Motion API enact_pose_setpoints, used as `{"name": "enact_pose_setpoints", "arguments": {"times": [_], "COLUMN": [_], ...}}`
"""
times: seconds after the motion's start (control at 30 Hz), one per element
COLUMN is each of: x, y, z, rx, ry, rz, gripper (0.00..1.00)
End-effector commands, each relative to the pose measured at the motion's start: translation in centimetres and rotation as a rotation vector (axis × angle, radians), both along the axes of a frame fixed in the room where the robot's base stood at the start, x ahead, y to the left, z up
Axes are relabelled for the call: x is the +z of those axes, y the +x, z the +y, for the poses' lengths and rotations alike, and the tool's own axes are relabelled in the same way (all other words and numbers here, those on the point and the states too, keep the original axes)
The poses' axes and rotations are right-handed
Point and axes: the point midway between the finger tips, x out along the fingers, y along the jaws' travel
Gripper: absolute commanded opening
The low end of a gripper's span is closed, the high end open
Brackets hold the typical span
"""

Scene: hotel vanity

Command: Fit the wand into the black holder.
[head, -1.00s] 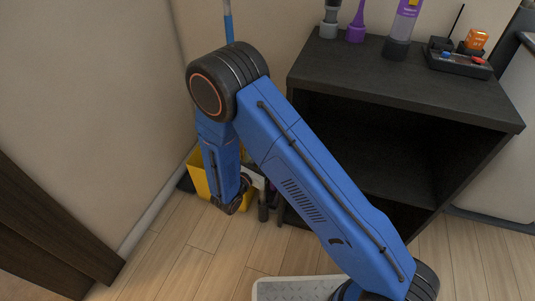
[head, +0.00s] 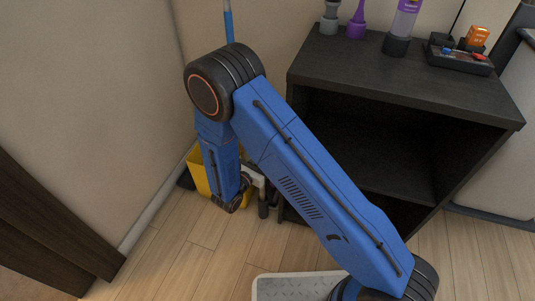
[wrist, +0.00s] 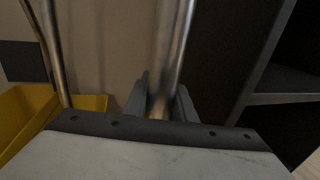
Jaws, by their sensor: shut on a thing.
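My gripper (wrist: 162,100) is shut on a metal tube, which I take to be the wand (wrist: 174,45). In the wrist view the tube rises upright between the two dark fingers, leaning slightly right, and its lower end is hidden by the gripper body. In the head view my blue arm hides most of the gripper, low beside the dark cabinet's left side. I cannot single out the black holder with certainty. A black cup-like base (head: 397,46) stands under a purple-topped clear cylinder on the cabinet.
A yellow bucket (head: 199,169) stands on the floor close left of the gripper; a thin metal pole (wrist: 53,50) is near it. The dark open cabinet (head: 390,86) stands right, bearing grey and purple pieces and a black tray (head: 459,59). Open wood floor lies in front.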

Motion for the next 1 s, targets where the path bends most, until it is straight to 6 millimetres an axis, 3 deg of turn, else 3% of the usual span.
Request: {"name": "enact_pose_setpoints", "arguments": {"times": [0.93, 0.97, 1.0], "x": [-0.71, -0.72, -0.72], "y": [-0.02, -0.02, -0.02], "z": [-0.02, -0.02, -0.02], "rx": [0.000, 0.000, 0.000], "ry": [0.000, 0.000, 0.000], "rz": [0.002, 0.002, 0.002], "gripper": [0.00, 0.26, 0.36]}}
